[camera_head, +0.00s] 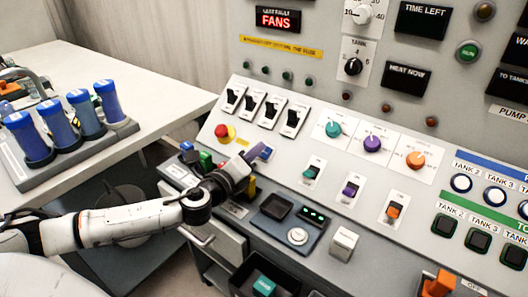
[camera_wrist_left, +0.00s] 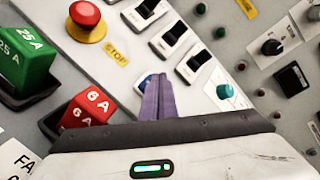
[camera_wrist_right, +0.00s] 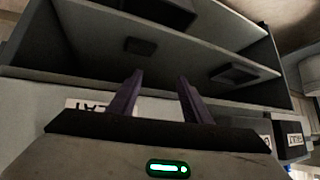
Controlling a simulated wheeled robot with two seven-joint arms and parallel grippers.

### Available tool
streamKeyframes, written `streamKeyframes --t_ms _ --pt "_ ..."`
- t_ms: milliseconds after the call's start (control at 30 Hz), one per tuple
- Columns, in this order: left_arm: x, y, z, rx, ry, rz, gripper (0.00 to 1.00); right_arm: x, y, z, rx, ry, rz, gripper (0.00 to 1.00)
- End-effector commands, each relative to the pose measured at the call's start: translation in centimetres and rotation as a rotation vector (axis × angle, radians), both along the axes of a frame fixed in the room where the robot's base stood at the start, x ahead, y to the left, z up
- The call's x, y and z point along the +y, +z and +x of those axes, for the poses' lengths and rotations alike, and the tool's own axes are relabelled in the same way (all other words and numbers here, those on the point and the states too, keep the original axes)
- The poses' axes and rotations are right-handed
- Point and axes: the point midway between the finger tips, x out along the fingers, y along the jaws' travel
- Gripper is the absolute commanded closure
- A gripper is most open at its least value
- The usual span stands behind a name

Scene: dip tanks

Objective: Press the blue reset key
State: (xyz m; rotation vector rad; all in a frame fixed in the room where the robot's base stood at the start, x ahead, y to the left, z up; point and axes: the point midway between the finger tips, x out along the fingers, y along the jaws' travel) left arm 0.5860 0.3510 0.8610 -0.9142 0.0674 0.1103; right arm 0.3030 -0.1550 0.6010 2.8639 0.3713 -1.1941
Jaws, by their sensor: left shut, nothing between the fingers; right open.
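The blue key (camera_head: 266,152) sits on the sloped panel, right at my left gripper's fingertips in the head view. In the left wrist view only a small part of the blue key (camera_wrist_left: 141,84) shows beside the purple fingers, which hide the rest. My left gripper (camera_head: 256,151) is shut and empty, its tips pointing at the panel by the key. In the left wrist view its fingers (camera_wrist_left: 157,84) lie together. I cannot tell whether the tips touch the key. My right gripper (camera_wrist_right: 155,90) is open and empty, in front of grey shelving; it is not in the head view.
A red stop button (camera_head: 222,131) sits left of the key, with rocker switches (camera_head: 265,110) above. A green 25 A block (camera_wrist_left: 22,58) and a red 6 A block (camera_wrist_left: 86,110) stand close to the left gripper. Blue canisters (camera_head: 58,125) stand in a rack at left.

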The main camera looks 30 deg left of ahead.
Motion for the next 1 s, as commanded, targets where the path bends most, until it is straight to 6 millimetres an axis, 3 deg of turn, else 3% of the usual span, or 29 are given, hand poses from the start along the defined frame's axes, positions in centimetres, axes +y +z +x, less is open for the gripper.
streamKeyframes --t_ms 1000 --pt "-0.04 -0.64 0.55 -0.001 0.001 0.000 1.00 0.08 -0.40 -0.02 0.001 0.001 0.000 0.55"
